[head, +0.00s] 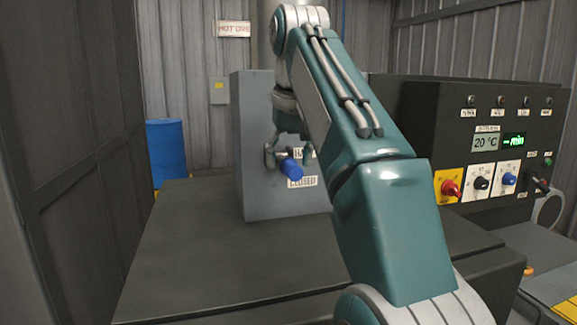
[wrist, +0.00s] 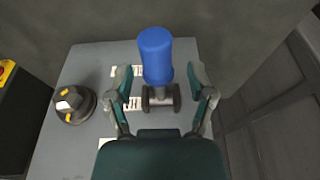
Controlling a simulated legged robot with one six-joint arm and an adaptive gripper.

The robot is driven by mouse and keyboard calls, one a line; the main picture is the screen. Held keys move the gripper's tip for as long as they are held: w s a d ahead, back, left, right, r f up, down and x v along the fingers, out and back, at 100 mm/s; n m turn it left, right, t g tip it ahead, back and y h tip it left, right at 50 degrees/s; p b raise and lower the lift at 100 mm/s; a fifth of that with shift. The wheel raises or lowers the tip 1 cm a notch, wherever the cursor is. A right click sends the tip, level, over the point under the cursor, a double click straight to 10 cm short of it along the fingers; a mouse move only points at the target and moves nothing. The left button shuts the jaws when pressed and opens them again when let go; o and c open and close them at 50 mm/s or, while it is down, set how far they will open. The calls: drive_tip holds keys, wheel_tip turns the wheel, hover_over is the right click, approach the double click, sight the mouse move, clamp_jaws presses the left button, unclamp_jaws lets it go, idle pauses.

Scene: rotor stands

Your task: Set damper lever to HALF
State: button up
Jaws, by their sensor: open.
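The damper lever has a blue handle (head: 291,168) on a metal pivot on the face of a grey box (head: 250,130). In the head view the handle points down and to the right, close to the lower label (head: 302,182). In the wrist view the blue handle (wrist: 156,55) stands between the fingers, above its grey pivot (wrist: 160,97). My gripper (wrist: 160,80) is open, with one finger on each side of the lever and visible gaps. White labels (wrist: 128,72) beside the lever are partly hidden by the left finger.
A black knob (wrist: 74,104) with a yellow mark sits left of the lever in the wrist view. The control panel (head: 495,145) with knobs and displays stands at the right. A blue barrel (head: 166,148) stands behind. The dark flat top (head: 215,245) in front is clear.

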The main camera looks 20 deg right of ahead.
drive_tip(key=shift+s+r, duration=0.25)
drive_tip(key=shift+r, duration=0.05)
drive_tip(key=shift+s, duration=0.55)
drive_tip(key=s, duration=1)
drive_tip(key=shift+s, duration=0.35)
drive_tip(key=shift+s, duration=0.1)
